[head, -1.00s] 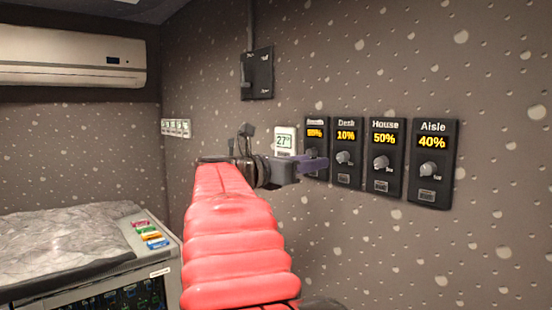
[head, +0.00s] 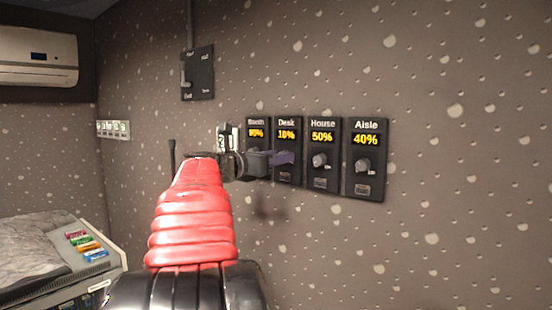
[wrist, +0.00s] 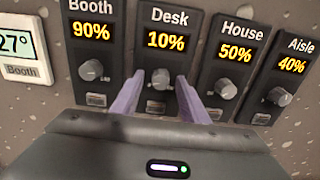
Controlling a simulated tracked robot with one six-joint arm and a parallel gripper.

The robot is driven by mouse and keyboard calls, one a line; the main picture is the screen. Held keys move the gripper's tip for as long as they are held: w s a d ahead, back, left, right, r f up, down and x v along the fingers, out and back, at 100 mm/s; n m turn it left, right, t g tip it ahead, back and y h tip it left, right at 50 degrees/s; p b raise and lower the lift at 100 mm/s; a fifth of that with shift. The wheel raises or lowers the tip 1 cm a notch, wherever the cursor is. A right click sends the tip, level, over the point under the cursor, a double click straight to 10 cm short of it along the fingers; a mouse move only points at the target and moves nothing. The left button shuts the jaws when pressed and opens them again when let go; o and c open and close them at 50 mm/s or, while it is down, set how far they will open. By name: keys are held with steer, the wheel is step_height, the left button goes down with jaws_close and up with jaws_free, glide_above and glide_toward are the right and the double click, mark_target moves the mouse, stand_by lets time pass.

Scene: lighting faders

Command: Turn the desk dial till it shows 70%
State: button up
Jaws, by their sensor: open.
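The Desk dial panel (head: 288,135) is black and its display reads 10%. In the wrist view the Desk panel (wrist: 168,41) shows 10% and its grey knob (wrist: 161,78) is in plain sight. My gripper (wrist: 162,98) is open, with one purple finger on each side below the knob. I cannot tell whether the fingers touch it. In the head view my gripper (head: 284,158) is in front of the Desk panel and hides its knob.
The Booth panel (wrist: 91,36), at 90%, is left of Desk. The House panel (head: 323,155), at 50%, and the Aisle panel (head: 366,160), at 40%, are to the right. A thermostat (wrist: 20,44) is further left. A black switch plate (head: 198,73) is above.

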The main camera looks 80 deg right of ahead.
steer(key=shift+c, duration=0.6)
steer(key=shift+a, duration=0.1)
jaws_close()
